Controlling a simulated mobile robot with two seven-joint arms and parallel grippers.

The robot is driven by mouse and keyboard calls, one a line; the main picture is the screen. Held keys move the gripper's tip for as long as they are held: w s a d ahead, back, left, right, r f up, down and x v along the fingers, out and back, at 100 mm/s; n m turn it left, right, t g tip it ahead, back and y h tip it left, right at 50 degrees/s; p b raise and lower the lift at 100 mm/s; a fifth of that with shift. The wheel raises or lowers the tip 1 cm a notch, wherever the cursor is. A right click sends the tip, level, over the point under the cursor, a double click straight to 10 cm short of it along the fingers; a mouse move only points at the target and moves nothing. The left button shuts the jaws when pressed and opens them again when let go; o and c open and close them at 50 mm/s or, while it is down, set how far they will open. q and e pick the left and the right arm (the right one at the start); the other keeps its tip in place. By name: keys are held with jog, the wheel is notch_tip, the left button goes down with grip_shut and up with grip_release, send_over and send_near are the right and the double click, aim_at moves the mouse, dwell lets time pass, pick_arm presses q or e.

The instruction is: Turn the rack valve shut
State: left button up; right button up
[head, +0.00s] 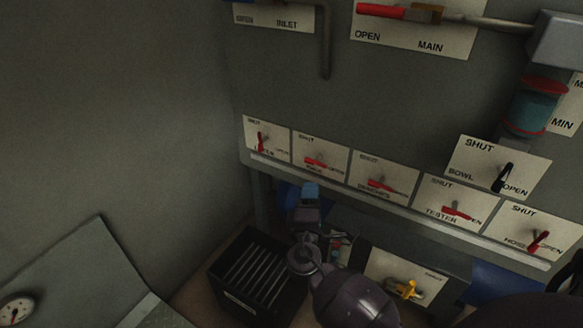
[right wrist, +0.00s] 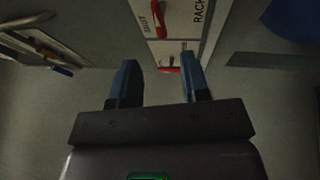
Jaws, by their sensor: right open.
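The rack valve's red lever (head: 316,162) sits on the second plate from the left in the row of valve plates in the head view. It lies roughly along the row, across the plate. The right wrist view shows the plate marked RACK (right wrist: 199,14) at the top, with its red lever (right wrist: 149,30) cut by the frame edge. My right gripper (head: 310,188) is just below that plate, with blue fingers. In the right wrist view my right gripper (right wrist: 160,80) is open and empty, its fingers apart from the rack lever. My left gripper is not in view.
Neighbouring plates carry red levers: one on the left (head: 261,143), others to the right, including TESTER (head: 455,210) and HOSE (head: 538,240). A ledge (head: 400,214) runs under the row. A dark slatted crate (head: 232,292) and a yellow-handled valve (head: 405,289) are below.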

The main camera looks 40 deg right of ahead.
aim_at(315, 165)
jog(key=shift+x, duration=5.35)
grip_shut()
jog(key=shift+r, duration=0.1)
